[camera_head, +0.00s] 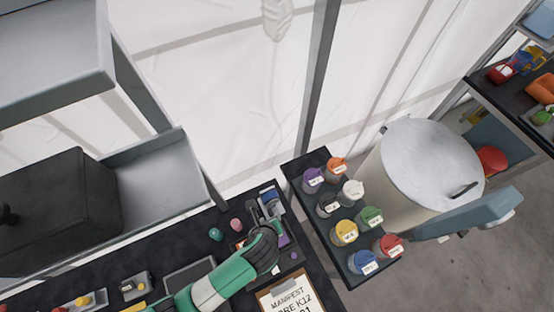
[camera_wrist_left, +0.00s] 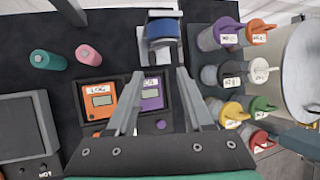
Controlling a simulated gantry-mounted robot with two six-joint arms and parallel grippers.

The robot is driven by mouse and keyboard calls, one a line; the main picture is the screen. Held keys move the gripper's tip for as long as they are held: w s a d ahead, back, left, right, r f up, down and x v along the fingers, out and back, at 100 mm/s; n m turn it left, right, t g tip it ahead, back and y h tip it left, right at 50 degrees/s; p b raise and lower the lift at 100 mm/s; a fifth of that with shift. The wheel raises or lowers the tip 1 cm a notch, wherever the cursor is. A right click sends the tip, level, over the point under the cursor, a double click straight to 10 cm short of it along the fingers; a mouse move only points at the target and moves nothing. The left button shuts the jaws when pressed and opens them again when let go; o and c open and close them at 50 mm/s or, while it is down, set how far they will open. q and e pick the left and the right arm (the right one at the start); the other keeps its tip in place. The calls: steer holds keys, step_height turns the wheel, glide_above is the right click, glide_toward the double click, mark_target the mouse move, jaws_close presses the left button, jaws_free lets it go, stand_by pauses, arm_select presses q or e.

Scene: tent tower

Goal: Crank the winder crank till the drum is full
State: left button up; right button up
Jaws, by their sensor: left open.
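The winder, with a blue drum (camera_wrist_left: 165,32) in a pale grey frame, stands at the top middle of the left wrist view. In the head view its blue part (camera_head: 269,198) shows just beyond my left gripper (camera_head: 263,217). I cannot clearly make out the crank or how full the drum is. My left gripper is open and empty, its fingers pointing toward the winder. In the left wrist view the gripper (camera_wrist_left: 160,82) is over the orange and purple meters, short of the winder. My right gripper is not in view.
An orange meter (camera_wrist_left: 98,98) and a purple meter (camera_wrist_left: 153,95) lie below the fingers. Green (camera_wrist_left: 47,60) and pink (camera_wrist_left: 88,56) bottles stand left. Several colour-lidded pots (camera_head: 346,231) and a large pale drum (camera_head: 431,165) stand right. A manifest clipboard (camera_head: 287,297) lies in front.

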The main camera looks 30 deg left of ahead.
mark_target(271, 215)
arm_select(q)
steer(key=shift+g, duration=0.4)
steer(key=b+x, duration=0.1)
steer(key=x, duration=0.3)
steer(key=s+b+x, duration=0.1)
steer(key=x, duration=0.3)
steer(key=d+f+b+x, duration=0.1)
steer(key=x, duration=0.2)
steer(key=shift+s+a+f+b, duration=0.1)
steer(key=shift+s+f+b, duration=0.05)
steer(key=shift+f+b, duration=0.2)
jaws_close()
